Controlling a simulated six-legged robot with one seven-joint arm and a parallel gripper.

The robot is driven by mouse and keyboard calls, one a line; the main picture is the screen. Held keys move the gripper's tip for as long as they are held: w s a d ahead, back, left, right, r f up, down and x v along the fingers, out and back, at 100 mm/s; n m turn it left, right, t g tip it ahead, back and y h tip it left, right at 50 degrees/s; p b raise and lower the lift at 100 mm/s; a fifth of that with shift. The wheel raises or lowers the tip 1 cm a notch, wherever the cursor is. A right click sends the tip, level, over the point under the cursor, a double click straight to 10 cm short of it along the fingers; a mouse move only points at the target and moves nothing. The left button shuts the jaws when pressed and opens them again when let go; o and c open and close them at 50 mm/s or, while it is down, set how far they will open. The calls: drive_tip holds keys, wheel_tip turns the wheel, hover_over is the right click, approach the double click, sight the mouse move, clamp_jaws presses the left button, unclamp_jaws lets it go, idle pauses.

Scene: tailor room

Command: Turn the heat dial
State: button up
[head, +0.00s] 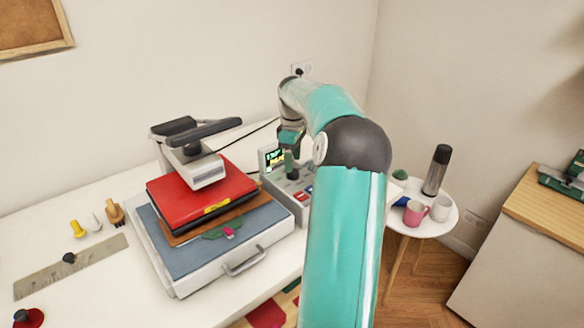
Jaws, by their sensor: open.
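The grey control box (287,204) of the heat press stands on the white table. Its lit display (274,158) faces up front, and red and blue buttons show on its top. My gripper (291,166) is over the box, just right of the display, pointing down with open jaws. The heat dial cannot be made out; the gripper and my arm cover part of the box's top. I cannot tell whether the fingers touch anything. The heat press (187,285) is left of the box.
A ruler (90,257) and small tools lie at the left. A round side table (425,228) at right holds a dark bottle (437,170), a pink mug (414,213) and a white mug (441,208).

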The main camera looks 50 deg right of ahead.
sight(293, 174)
drive_tip(key=shift+f, duration=1.8)
drive_tip(key=shift+c, duration=0.3)
drive_tip(key=c, duration=0.9)
drive_tip(key=shift+c, duration=0.2)
drive_tip(key=m, duration=0.6)
drive_tip(key=shift+w, duration=0.1)
drive_tip(key=m, duration=0.5)
drive_tip(key=shift+m, duration=0.4)
